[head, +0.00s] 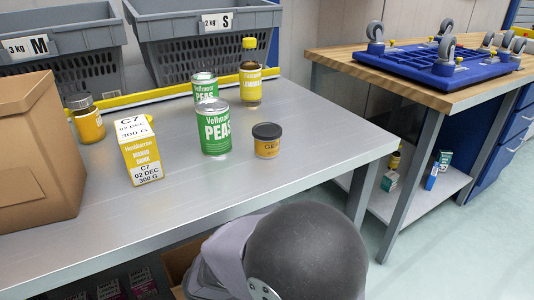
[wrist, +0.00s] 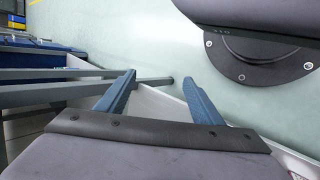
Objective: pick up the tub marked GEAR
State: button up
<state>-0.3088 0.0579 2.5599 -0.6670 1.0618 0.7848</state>
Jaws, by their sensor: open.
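The tub marked GEAR (head: 267,141) is small and orange-yellow with a black lid. It stands upright on the grey metal table in the head view, just right of a large green-and-white PEAS can (head: 215,128). Its label is partly turned away. My gripper (wrist: 158,95) shows in the wrist view with its two blue fingers apart and nothing between them. It points at the floor and table legs. The tub is not in the wrist view. In the head view only my arm shows, below the table's front edge, and the gripper's fingers cannot be seen.
A second PEAS can (head: 204,88), a yellow-capped bottle (head: 250,75), a yellow box (head: 139,150) and a dark-lidded jar (head: 85,119) stand near the tub. A cardboard box (head: 40,150) fills the left. Grey bins (head: 205,50) stand behind. The table (head: 320,135) right of the tub is clear.

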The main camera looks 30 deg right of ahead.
jog(key=s+d+r+g+h+p, duration=0.1)
jog(key=s+r+g+h+p, duration=0.15)
jog(key=r+p, duration=0.6)
notch_tip(320, 180, up, 37)
jog(key=n+t+h+p, duration=0.5)
jog(key=n+t+p, duration=1)
jog(key=n+p, duration=1.35)
send_over(261, 137)
jog(key=p, duration=0.3)
jog(key=m, duration=0.4)
jog(key=shift+y, duration=0.25)
jog(key=f, duration=0.5)
jog(key=a+f, duration=0.1)
jog(key=f, duration=0.2)
jog(key=shift+s, duration=0.2)
jog(key=shift+d+f+g, duration=0.15)
jog(key=shift+d+g, duration=0.05)
jog(key=shift+g, duration=0.05)
jog(key=shift+p+x, duration=0.3)
jog(key=shift+x, duration=0.5)
jog(key=shift+w, duration=0.15)
